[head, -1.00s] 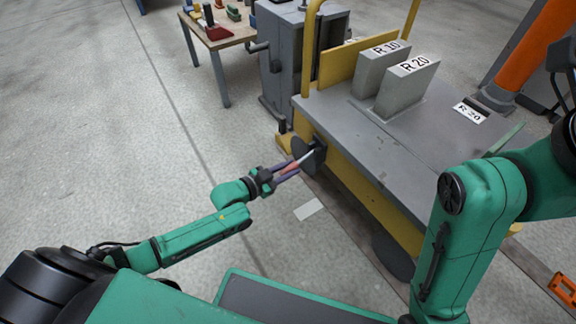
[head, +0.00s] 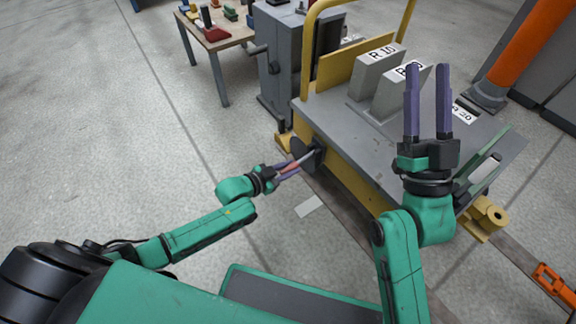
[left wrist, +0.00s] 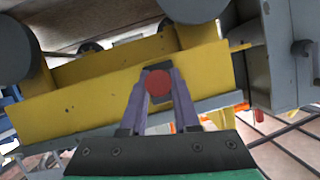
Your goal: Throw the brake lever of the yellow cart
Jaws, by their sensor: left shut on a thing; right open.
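The yellow cart (head: 352,181) with a grey deck stands right of centre in the head view; its yellow side also shows in the left wrist view (left wrist: 80,105). The brake lever (head: 305,157) sticks out from a dark mount on the cart's side and has a red grip. My left gripper (head: 291,167) is shut on the lever's red grip. In the left wrist view the round red end (left wrist: 159,84) shows between the two purple fingers. My right gripper (head: 428,95) is open and empty, fingers pointing up the picture, in front of the cart deck.
Grey blocks (head: 377,72), one marked R 10, stand on the deck. A grey machine (head: 282,65) with a crank stands behind the cart. A small table (head: 225,38) with coloured items is at the back. An orange post (head: 520,45) rises at right. The floor at left is clear.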

